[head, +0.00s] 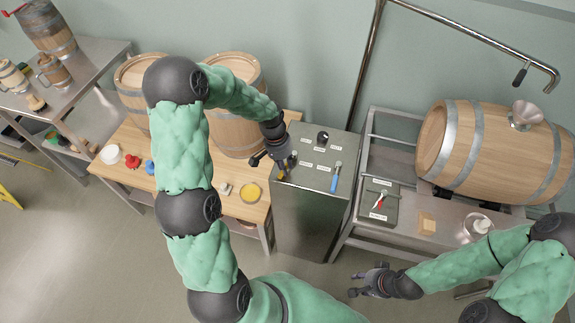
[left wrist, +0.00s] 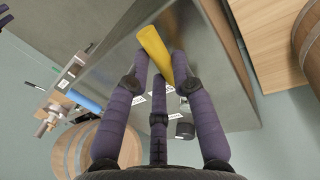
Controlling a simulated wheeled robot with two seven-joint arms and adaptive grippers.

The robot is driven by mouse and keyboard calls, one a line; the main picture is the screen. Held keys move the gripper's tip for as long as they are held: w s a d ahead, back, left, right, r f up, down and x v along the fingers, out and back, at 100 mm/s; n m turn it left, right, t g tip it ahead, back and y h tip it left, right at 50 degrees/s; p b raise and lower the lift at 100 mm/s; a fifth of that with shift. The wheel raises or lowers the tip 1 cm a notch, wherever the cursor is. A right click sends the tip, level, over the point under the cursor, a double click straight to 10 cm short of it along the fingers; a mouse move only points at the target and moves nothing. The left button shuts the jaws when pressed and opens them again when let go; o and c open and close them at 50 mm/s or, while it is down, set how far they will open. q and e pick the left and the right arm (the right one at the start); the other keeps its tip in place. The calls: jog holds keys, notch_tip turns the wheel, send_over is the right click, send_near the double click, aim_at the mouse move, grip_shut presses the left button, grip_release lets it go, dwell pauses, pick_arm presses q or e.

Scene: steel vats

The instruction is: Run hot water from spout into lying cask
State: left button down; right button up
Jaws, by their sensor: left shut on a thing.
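A steel cabinet (head: 318,215) has a labelled top with a blue lever (head: 335,178) and a round black knob (head: 322,138). My left gripper (head: 282,167) is at the cabinet's left top edge, shut on a yellow handle (left wrist: 155,55), which shows between its fingers in the left wrist view. The blue lever also shows there (left wrist: 85,101). The lying cask (head: 490,150) rests on a steel stand, with a metal funnel (head: 524,116) on its top. The pipe's spout (head: 552,80) hangs above and right of the funnel; no water shows. My right gripper (head: 370,281) is open and empty, low before the stand.
A wooden table (head: 225,205) left of the cabinet holds upright barrels (head: 235,130) and small items. A black-handled lever (head: 520,76) hangs from the pipe.

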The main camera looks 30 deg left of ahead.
pick_arm(q)
jog(key=a+m, duration=0.1)
jog(key=a+m+p, duration=0.1)
jog(key=m, duration=0.1)
jog(key=shift+w+a+r+m+g, duration=0.1)
jog(key=shift+w+a+m+g, duration=0.1)
jog(key=shift+m+g, duration=0.1)
jog(key=shift+w+a+m+g+y+p, duration=0.2)
jog(key=shift+a+m, duration=0.25)
jog(key=shift+m, duration=0.35)
jog(key=shift+w+a+m+g+p, duration=0.1)
jog(key=shift+w+a+m, duration=0.3)
jog(key=shift+m, duration=0.4)
jog(key=shift+w+a+m+g+y+p, duration=0.15)
jog(key=shift+a+m, duration=0.35)
jog(key=shift+m, duration=0.3)
jog(key=c, duration=1.1)
grip_release()
jog(key=shift+o, duration=0.2)
notch_tip(320, 180, up, 12)
jog(key=w+a, duration=0.1)
jog(key=shift+w+a, duration=0.25)
jog(key=shift+a, duration=0.1)
jog(key=shift+f, duration=0.2)
